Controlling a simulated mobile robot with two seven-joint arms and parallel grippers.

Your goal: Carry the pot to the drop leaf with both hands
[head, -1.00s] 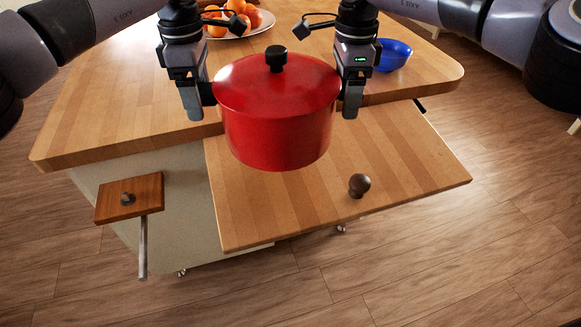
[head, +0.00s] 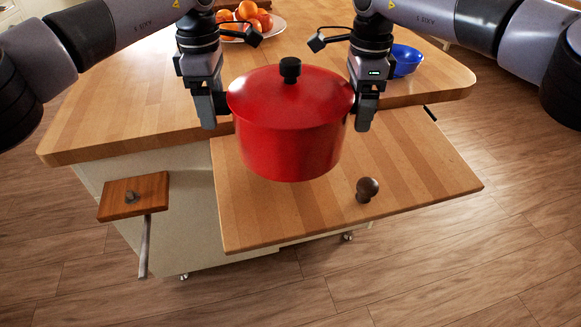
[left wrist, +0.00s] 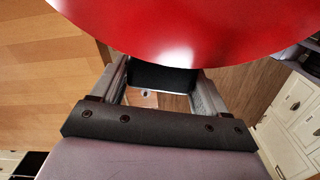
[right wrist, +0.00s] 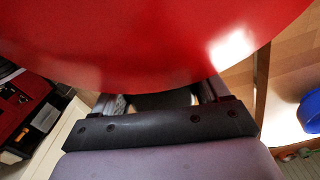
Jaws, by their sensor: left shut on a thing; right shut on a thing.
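The red pot (head: 288,135) has a lid with a black knob and hangs level between my grippers, over the drop leaf (head: 410,175). My left gripper (head: 217,112) is shut on the pot's left handle, and my right gripper (head: 361,115) is shut on its right handle. The pot's red side fills the top of the left wrist view (left wrist: 190,30) and of the right wrist view (right wrist: 140,45). The drop leaf is raised flat, a little below the main top. I cannot tell the exact gap under the pot.
A dark brown round knob (head: 367,189) stands on the leaf, right of the pot. On the island top (head: 120,105) are a plate of oranges (head: 249,16) and a blue bowl (head: 405,61). A small wooden piece with a metal rod (head: 133,196) projects at the left. The leaf's right part is clear.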

